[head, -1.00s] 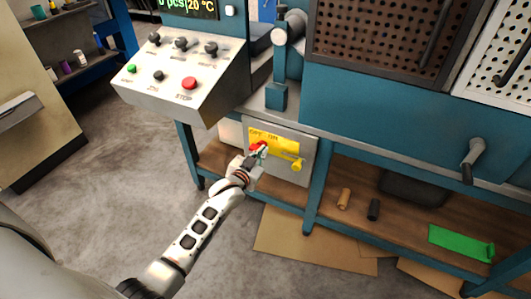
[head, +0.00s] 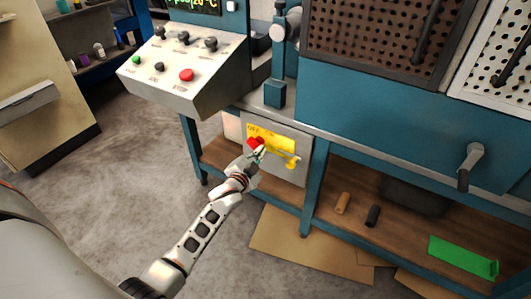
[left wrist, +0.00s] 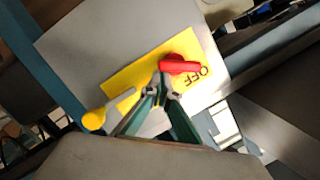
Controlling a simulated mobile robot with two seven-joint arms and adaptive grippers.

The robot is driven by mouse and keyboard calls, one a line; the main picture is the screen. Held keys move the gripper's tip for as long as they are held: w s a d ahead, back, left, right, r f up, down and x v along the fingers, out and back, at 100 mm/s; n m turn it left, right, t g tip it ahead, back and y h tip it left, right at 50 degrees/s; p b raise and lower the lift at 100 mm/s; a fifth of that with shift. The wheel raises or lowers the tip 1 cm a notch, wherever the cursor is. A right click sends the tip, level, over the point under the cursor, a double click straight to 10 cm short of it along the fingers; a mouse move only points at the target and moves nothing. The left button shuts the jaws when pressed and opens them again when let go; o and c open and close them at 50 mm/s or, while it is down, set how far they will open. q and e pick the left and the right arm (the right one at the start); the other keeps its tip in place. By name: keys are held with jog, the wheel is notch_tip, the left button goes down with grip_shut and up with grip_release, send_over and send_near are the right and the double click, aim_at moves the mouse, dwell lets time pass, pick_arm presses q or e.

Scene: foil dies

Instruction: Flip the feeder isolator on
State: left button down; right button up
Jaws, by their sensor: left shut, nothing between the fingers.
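The isolator is a grey box (head: 290,174) under the bench, with a yellow plate (head: 283,147) lettered OFF and ON. Its red handle (head: 252,141) sits at the OFF end; in the left wrist view the red handle (left wrist: 181,66) lies beside the word OFF. The ON lettering is not readable there. My left gripper (head: 261,150) is shut and empty, its tips just in front of the plate close to the red handle. In the left wrist view the fingertips (left wrist: 163,91) overlap the handle's near end; I cannot tell whether they touch. My right gripper is not in view.
A yellow knob on a stem (head: 291,163) sticks out at the plate's right end. Above left is a sloped control panel (head: 185,80) with a red stop button. Bench legs flank the box. The lower shelf (head: 340,225) holds small cylinders and a green piece.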

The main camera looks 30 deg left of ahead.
pick_arm(q)
jog(key=shift+a+f+m+t+y+b, duration=0.2)
jog(key=shift+f+m+b, duration=0.3)
jog(key=shift+m+b, duration=0.5)
jog(key=shift+a+f+m+t+y+b, duration=0.1)
jog(key=shift+f+m+t+y+b, duration=0.3)
jog(key=shift+m+b, duration=0.65)
jog(key=shift+a+f+m+y+b, duration=0.1)
jog(key=shift+f+m+b, duration=0.5)
jog(key=shift+m+b, duration=0.4)
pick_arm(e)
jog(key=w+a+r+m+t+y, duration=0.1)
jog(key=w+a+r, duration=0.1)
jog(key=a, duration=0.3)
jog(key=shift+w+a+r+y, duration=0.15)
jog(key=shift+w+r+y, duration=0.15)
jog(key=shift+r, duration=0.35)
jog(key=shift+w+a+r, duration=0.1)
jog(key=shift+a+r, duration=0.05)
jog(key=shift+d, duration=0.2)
